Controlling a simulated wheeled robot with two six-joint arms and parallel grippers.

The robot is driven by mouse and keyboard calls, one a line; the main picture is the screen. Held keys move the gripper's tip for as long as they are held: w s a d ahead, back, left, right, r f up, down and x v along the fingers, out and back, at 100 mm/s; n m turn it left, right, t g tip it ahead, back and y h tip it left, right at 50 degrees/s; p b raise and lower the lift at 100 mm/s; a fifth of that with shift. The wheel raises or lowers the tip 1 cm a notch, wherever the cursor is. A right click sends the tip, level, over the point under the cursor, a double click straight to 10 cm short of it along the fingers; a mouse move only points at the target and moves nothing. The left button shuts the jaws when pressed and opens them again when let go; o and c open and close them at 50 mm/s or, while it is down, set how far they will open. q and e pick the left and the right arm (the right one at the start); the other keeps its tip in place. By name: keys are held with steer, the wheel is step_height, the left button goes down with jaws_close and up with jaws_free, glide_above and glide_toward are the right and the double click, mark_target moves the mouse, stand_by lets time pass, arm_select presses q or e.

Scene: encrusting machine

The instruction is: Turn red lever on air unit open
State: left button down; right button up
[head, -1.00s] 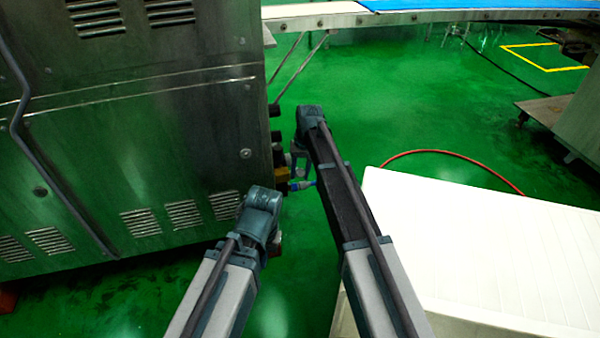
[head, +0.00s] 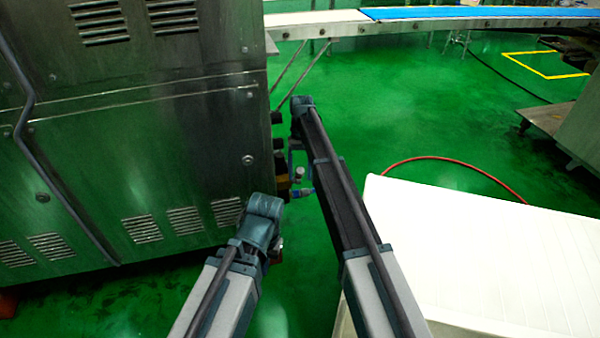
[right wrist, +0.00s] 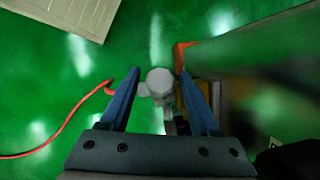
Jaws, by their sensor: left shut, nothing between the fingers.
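The air unit (head: 284,185) is a small dark and brass-coloured assembly at the machine's right edge in the head view, partly hidden by my right arm. My right gripper (right wrist: 160,95) is open in the right wrist view. A round grey knob (right wrist: 159,82) shows between its fingers, with visible gaps at both sides; it also shows in the head view (head: 299,173). A red-orange piece (right wrist: 181,55) lies beside the tip of the right-hand finger; I cannot tell whether it is the lever. My left gripper (head: 274,247) is shut and empty, low beside the machine, its fingertips mostly hidden.
The steel machine (head: 140,150) fills the left. A white box (head: 490,250) stands at the right, with a red hose (head: 460,160) behind it. A conveyor (head: 430,14) crosses the back. Green floor between machine and box is open.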

steer(key=shift+o, duration=0.4)
steer(key=shift+r, duration=0.1)
steer(key=p+v, duration=1.3)
steer(key=shift+w+r, duration=0.15)
steer(key=shift+r, duration=0.1)
